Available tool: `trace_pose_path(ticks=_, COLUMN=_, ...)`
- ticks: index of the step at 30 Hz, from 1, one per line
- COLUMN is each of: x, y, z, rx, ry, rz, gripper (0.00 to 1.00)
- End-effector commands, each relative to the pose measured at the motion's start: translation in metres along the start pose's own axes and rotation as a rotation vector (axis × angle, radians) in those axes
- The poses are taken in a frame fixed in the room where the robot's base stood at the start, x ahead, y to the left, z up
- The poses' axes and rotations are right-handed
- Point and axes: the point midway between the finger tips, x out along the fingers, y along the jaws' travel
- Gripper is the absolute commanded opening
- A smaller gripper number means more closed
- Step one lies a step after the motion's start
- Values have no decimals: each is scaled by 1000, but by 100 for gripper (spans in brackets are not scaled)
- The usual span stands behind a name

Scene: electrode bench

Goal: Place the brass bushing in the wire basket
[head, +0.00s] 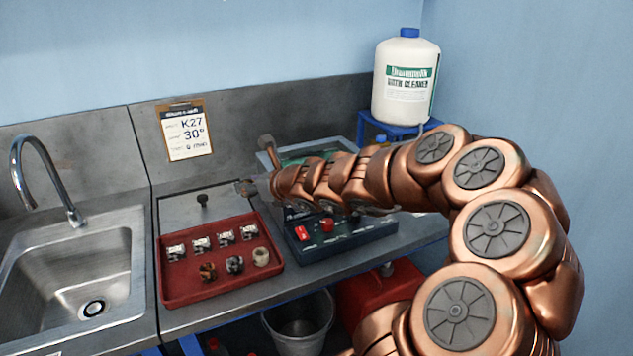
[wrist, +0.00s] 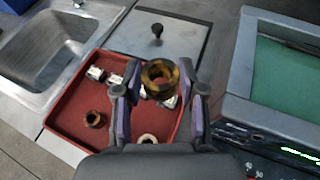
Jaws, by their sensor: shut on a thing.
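My gripper (wrist: 161,92) is shut on the brass bushing (wrist: 147,80), a shiny gold-brown ring, in the wrist view. The bushing sits between the fingertips, above the far edge of a red tray (wrist: 61,120), with its hole facing the camera. I cannot see a wire basket in either view.
The tray holds several white labelled blocks, a copper-brown ring (head: 208,271), a grey ring (head: 234,264) and a cream ring (head: 261,256). A knob (head: 203,200) stands behind it. A sink (head: 60,275) lies left; a control box (head: 345,238) and white jug (head: 404,85) are right.

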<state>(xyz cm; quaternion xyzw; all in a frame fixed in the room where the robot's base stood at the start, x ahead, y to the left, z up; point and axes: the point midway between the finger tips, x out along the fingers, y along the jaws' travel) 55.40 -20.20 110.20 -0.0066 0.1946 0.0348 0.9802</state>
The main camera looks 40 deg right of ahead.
Motion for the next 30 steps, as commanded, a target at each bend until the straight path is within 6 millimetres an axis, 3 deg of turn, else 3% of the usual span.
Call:
trace_pose_path(ticks=8, x=-18, y=-25, z=1, rx=11, ry=0, rz=-38, gripper=0)
trace_pose_path(ticks=21, x=-76, y=-95, z=2, rx=62, ry=1, rz=-156, gripper=0)
trace_pose_path(ticks=25, x=-82, y=-104, z=3, rx=69, ry=2, rz=-168, gripper=0)
trace_pose_path(ticks=30, x=-73, y=-121, z=6, rx=70, ry=2, rz=-168, gripper=0)
